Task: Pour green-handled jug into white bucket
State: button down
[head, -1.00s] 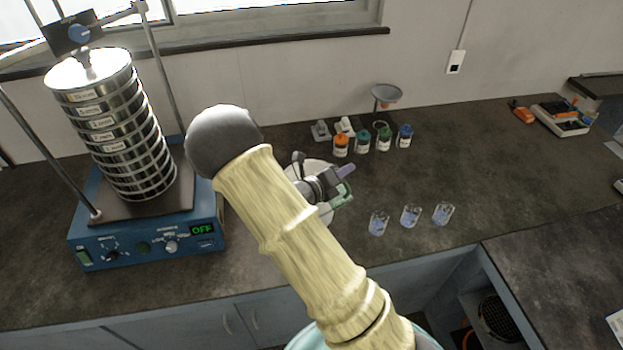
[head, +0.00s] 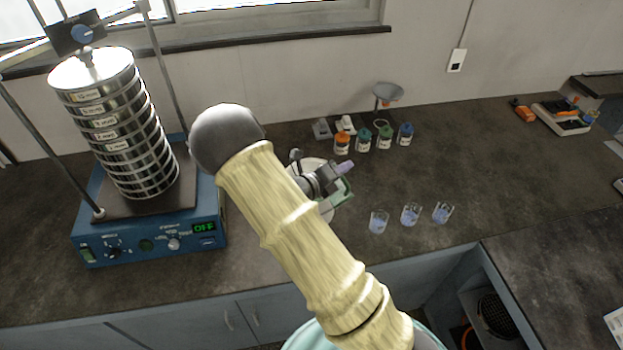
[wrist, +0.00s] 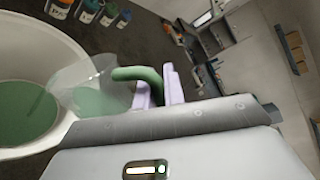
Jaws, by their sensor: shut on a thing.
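My gripper (wrist: 160,88) is shut on the green handle of the clear jug (wrist: 98,85), and its pale purple fingers show on both sides of the handle. The jug is tilted, with its mouth toward the white bucket (wrist: 75,48). Green material covers the bucket's bottom in the wrist view, and some green shows in or through the jug. In the head view the green handle (head: 342,193) shows at my gripper (head: 345,168). The white bucket (head: 311,163) is mostly hidden behind my arm there.
A sieve shaker (head: 148,235) reading OFF stands at left. Several bottles with coloured caps (head: 363,143) stand behind the bucket. Three small glasses (head: 410,216) stand to the right. A funnel on a stand (head: 388,93) is at the back. The right counter is mostly clear.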

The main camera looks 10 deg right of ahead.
jog(key=shift+w+a, duration=0.1)
jog(key=shift+w, duration=0.05)
jog(key=shift+d, duration=0.2)
jog(key=shift+a+n, duration=0.3)
jog(key=shift+a, duration=0.35)
jog(key=shift+d, duration=0.35)
jog(key=shift+w+d+f+p, duration=0.1)
jog(key=shift+w+d+p, duration=0.1)
jog(key=shift+p, duration=0.1)
jog(key=shift+w+a+n, duration=0.1)
jog(key=shift+a+n, duration=0.2)
jog(key=shift+w+a+g+p, duration=0.15)
jog(key=shift+w+g+p, duration=0.15)
jog(key=shift+p, duration=0.5)
